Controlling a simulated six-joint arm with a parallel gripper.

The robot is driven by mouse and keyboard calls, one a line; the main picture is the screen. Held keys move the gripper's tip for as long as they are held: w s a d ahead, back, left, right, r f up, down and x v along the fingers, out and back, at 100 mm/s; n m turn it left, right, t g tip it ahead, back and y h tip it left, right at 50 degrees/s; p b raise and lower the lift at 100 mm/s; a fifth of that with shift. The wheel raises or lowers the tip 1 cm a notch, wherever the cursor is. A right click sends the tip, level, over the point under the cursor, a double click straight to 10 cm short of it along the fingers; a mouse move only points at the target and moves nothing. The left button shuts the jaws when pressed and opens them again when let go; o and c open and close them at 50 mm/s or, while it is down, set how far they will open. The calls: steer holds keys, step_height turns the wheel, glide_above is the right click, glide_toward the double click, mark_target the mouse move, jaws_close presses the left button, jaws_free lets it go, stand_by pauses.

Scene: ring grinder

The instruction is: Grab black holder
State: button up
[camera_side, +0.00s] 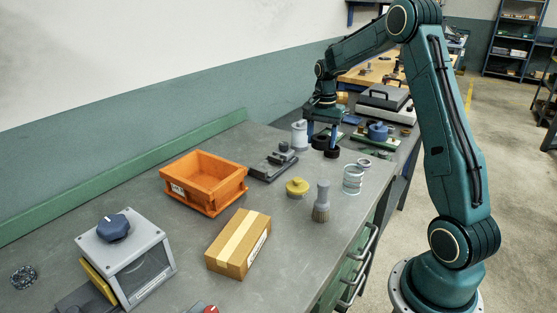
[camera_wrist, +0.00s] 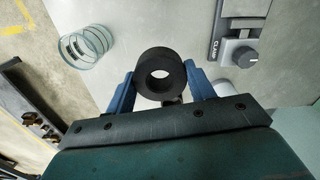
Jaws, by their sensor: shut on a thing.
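The black holder, a thick dark ring with a round hole, sits between the blue fingers of my gripper (camera_wrist: 160,88) in the wrist view (camera_wrist: 146,88). The fingers touch it on both sides. In the side view my gripper (camera_side: 322,137) points down at the far right part of the bench, low over the top. Two dark round shapes show there, one between the fingers (camera_side: 320,142) and one just below and right of them (camera_side: 332,153). I cannot tell whether the holder is clear of the bench.
A white cylinder (camera_side: 299,135) stands just left of my gripper. An orange bin (camera_side: 204,183), cardboard box (camera_side: 238,244) and grey machine (camera_side: 128,256) stand farther left.

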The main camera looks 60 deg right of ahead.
mark_target(321, 138)
step_height(321, 138, up, 10)
stand_by(0.4)
steer(key=shift+f, duration=0.1)
stand_by(0.4)
